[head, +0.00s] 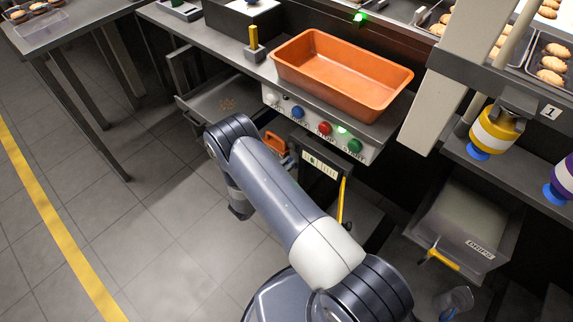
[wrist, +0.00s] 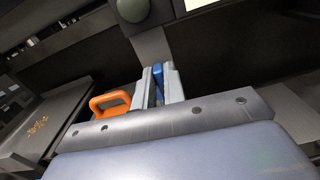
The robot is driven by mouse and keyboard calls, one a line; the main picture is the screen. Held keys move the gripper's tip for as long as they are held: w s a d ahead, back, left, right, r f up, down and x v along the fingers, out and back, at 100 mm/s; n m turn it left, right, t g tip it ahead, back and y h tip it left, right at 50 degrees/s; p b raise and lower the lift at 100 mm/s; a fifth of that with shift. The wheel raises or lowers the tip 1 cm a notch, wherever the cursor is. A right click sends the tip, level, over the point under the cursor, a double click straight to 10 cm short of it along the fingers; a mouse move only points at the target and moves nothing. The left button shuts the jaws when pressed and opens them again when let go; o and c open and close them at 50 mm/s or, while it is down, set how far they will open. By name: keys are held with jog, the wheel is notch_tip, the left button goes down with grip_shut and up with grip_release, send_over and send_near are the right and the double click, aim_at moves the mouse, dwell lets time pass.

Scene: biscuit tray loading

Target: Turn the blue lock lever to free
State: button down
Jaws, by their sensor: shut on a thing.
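The blue lock lever (wrist: 158,72) shows in the wrist view as a narrow blue strip between the two grey fingers of my gripper (wrist: 157,84). The fingers are shut on it, and they hide most of its length. It stands roughly upright in that picture. An orange handle (wrist: 108,101) is just left of the fingers, apart from them. The same orange handle (head: 275,144) shows in the head view below the button panel.
A panel with blue, red and green buttons (head: 325,128) is on the counter front below an orange tub (head: 340,105). An open crumb drawer (head: 197,103) sticks out at left. A grey drip bin (head: 468,242) is at right. The floor at left is clear.

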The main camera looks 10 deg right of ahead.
jog(key=m+b, duration=0.1)
jog(key=s+m+b, duration=0.1)
jog(key=m+b, duration=0.1)
jog(key=d+f+m+b, duration=0.1)
jog(key=m+b, duration=0.1)
jog(key=shift+s, duration=0.2)
jog(key=f+m+b, duration=0.1)
jog(key=m+b, duration=0.3)
jog(key=s+f+m+b, duration=0.1)
jog(key=m+b, duration=0.3)
jog(key=b, duration=0.1)
jog(key=d+f+m+b, duration=0.1)
jog(key=m+b, duration=0.3)
jog(key=b, duration=0.1)
jog(key=shift+s+d, duration=0.1)
jog(key=shift+s, duration=0.25)
jog(key=shift+m, duration=0.3)
jog(key=c, duration=1.5)
grip_release()
